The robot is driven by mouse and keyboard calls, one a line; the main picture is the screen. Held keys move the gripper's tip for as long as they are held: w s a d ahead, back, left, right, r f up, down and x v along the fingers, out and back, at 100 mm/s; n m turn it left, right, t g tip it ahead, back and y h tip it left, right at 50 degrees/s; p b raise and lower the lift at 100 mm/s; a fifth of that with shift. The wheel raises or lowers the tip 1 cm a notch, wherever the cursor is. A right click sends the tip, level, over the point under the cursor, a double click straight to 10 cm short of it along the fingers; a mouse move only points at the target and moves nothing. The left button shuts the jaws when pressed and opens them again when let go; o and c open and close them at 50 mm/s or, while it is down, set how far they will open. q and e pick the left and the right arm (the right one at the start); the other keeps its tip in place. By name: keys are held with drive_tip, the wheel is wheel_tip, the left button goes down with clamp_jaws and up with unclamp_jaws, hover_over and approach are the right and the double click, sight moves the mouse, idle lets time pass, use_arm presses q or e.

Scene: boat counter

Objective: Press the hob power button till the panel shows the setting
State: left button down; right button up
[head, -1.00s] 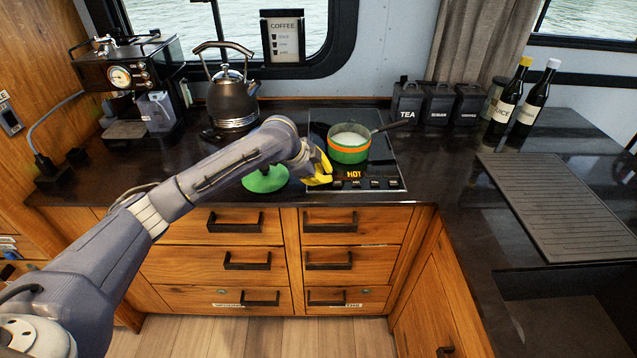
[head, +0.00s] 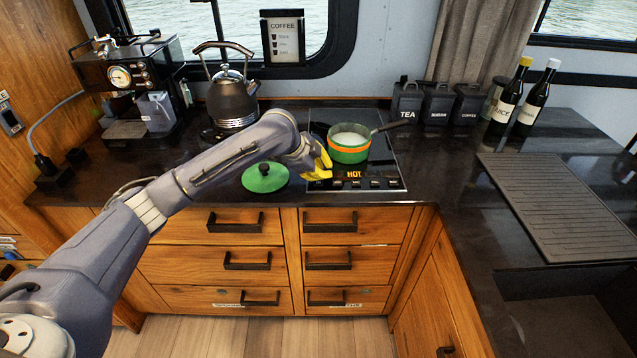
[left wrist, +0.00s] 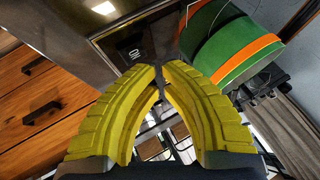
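The black hob (head: 392,150) is set in the counter. Its front panel display (head: 354,174) glows orange and reads HOT. A row of small dark buttons (head: 360,184) runs along its front edge. My left gripper (head: 322,170) is over the left end of this panel and hides the leftmost part. In the left wrist view, my yellow fingers (left wrist: 161,68) have their tips drawn together with nothing between them. A dark button (left wrist: 133,52) with a pale mark like ON lies just beyond the tips; contact cannot be told. My right gripper is not in view.
A green pot with an orange band (head: 350,146) stands on the hob close behind my left gripper, its handle pointing right. A green lid (head: 265,179) lies left of the hob, below my forearm. A kettle (head: 232,98) stands behind.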

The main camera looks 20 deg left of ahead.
sight(323, 182)
use_arm(q)
drive_tip(key=shift+r, duration=0.1)
drive_tip(key=shift+r, duration=2.4)
